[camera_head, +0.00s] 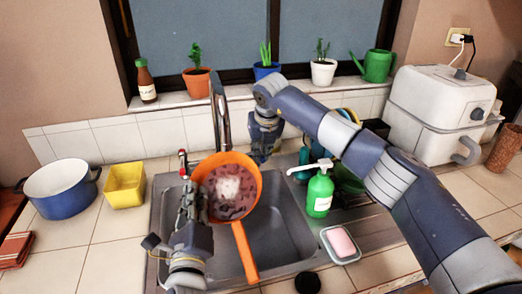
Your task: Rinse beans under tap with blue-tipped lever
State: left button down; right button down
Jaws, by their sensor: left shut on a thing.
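An orange pan-shaped strainer (237,163) with a long handle sits over the sink (285,222), below the metal tap (220,112). Dark reddish beans (228,206) lie in it, with a white patch in their middle that looks like water or foam. My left gripper (193,192) is shut on the strainer's left rim. A red-tipped lever (183,158) stands left of the tap. My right gripper (263,148) points down just right of the tap; its fingers are dark and I cannot tell their opening. The blue-tipped lever is not visible.
A green soap bottle (319,190) and a pink soap dish (341,243) stand right of the sink. A yellow container (124,186) and a blue pot (62,189) stand on the left counter. Potted plants line the sill (170,103). A white appliance (440,112) is at right.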

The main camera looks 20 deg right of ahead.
jog(key=d+n+y, duration=0.1)
jog(key=d+n, duration=0.1)
jog(key=shift+w+n, duration=0.15)
jog(key=shift+n, duration=0.15)
dwell(0.3)
jog(key=c, duration=1.6)
grip_release()
jog(key=shift+c, duration=0.2)
jog(key=v, duration=1.2)
